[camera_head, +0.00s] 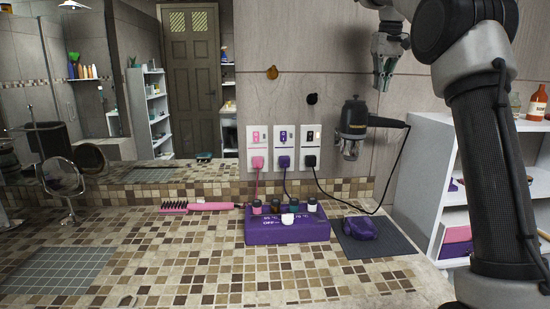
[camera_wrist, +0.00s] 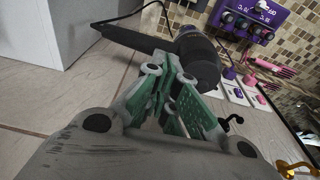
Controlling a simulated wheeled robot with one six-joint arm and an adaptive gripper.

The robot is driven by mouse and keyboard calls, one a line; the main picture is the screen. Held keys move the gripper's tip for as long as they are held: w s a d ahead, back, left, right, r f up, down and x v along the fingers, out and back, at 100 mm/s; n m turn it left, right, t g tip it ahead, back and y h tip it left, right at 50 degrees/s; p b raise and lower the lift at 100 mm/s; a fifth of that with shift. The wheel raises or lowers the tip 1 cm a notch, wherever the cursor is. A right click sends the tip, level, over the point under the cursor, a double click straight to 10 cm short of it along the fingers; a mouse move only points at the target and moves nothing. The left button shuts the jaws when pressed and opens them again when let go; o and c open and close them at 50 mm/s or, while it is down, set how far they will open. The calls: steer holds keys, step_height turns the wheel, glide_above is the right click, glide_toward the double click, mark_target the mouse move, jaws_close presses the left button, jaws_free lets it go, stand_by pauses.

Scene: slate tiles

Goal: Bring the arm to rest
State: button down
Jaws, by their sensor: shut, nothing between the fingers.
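My gripper (camera_head: 384,76) is raised in front of the wall at the upper right of the head view, its fingers pointing down. It is shut and empty. In the wrist view the green-padded fingers of my gripper (camera_wrist: 178,105) are close together. A black hair dryer (camera_head: 354,122) hangs at the wall below and left of my gripper, apart from it in the head view. In the wrist view the hair dryer (camera_wrist: 195,55) shows beyond the fingertips.
A purple item (camera_head: 359,228) lies on a dark mat (camera_head: 392,247). Plugs and cords run from three wall outlets (camera_head: 284,143). White shelves (camera_head: 422,165) stand right.

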steer(key=s+a+t, duration=0.1)
steer(key=s, duration=1.2)
steer(key=s+f, duration=1)
steer(key=s, duration=0.3)
steer(key=s+a+f+t, duration=0.1)
steer(key=s+f, duration=1)
steer(key=s, duration=0.2)
steer(key=shift+a+t, duration=0.25)
steer(key=shift+t, duration=0.05)
